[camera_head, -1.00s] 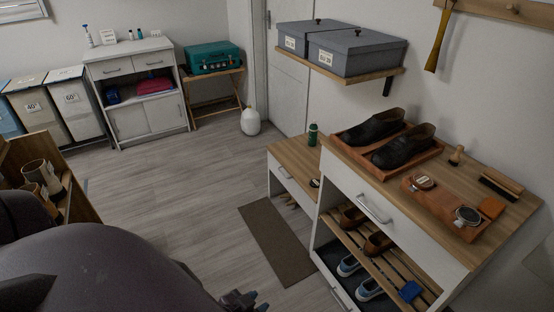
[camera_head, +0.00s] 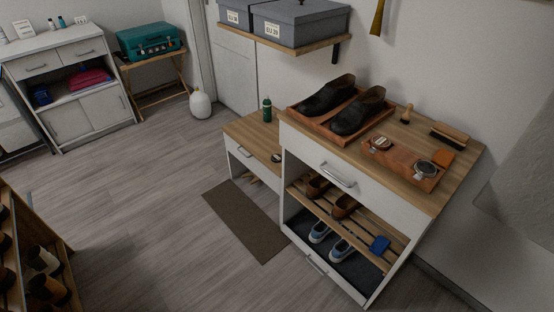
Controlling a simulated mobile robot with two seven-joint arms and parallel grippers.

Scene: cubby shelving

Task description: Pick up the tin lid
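Neither of my grippers is in view, and nothing of mine touches these pieces.
Dark shoes (camera_head: 330,95) stand in a tray (camera_head: 316,127) left of the mat. A brush (camera_head: 450,134), a small wooden dauber (camera_head: 406,113) and an orange block (camera_head: 442,157) lie around it. Open floor (camera_head: 150,225) lies left of the cabinet (camera_head: 396,208).

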